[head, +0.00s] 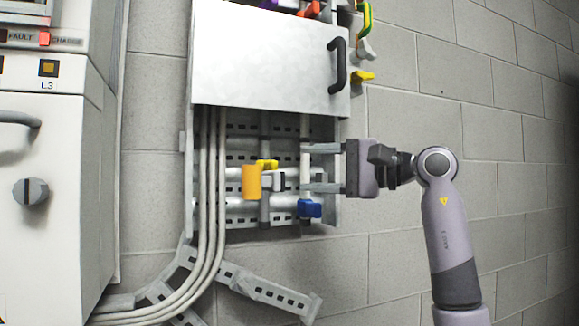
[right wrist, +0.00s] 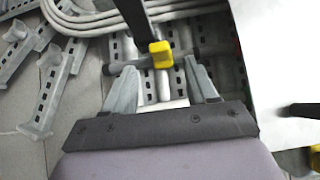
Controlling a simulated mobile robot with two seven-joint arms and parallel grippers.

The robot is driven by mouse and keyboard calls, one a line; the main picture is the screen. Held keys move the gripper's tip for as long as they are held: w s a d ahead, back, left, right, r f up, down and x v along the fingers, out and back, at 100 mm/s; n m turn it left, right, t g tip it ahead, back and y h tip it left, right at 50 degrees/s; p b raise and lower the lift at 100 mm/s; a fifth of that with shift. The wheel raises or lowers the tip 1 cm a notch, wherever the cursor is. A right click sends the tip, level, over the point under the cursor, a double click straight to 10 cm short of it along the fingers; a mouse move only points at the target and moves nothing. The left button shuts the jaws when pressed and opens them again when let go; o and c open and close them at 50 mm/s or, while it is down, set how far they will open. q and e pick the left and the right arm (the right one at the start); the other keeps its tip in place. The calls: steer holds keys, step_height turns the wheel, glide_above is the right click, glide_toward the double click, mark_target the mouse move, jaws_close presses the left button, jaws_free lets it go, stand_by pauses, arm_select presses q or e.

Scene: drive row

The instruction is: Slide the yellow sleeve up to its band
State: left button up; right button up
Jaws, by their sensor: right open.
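An orange-yellow sleeve-like piece (head: 251,182) stands upright in the open lower part of the cabinet. A smaller bright yellow piece (head: 267,163) shows just behind its upper right. A yellow piece on a dark bar also shows in the right wrist view (right wrist: 161,54), ahead of and between the fingertips. I cannot tell which piece is the sleeve, and I make out no band. My right gripper (head: 308,168) reaches in from the right, open, its fingers one above the other. They are at a pale upright pipe (head: 305,130), right of the yellow pieces and apart from them.
A blue fitting (head: 309,208) sits just below the lower finger. A white panel (head: 262,55) with a black handle (head: 338,65) covers the cabinet above. Grey cables (head: 212,170) run down its left side. Slotted rails (head: 265,290) lie below. The block wall at right is clear.

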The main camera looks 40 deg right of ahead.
mark_target(268, 169)
steer(key=p+x, duration=0.1)
steer(key=x, duration=0.6)
steer(key=shift+p, duration=0.3)
steer(key=shift+w, duration=0.1)
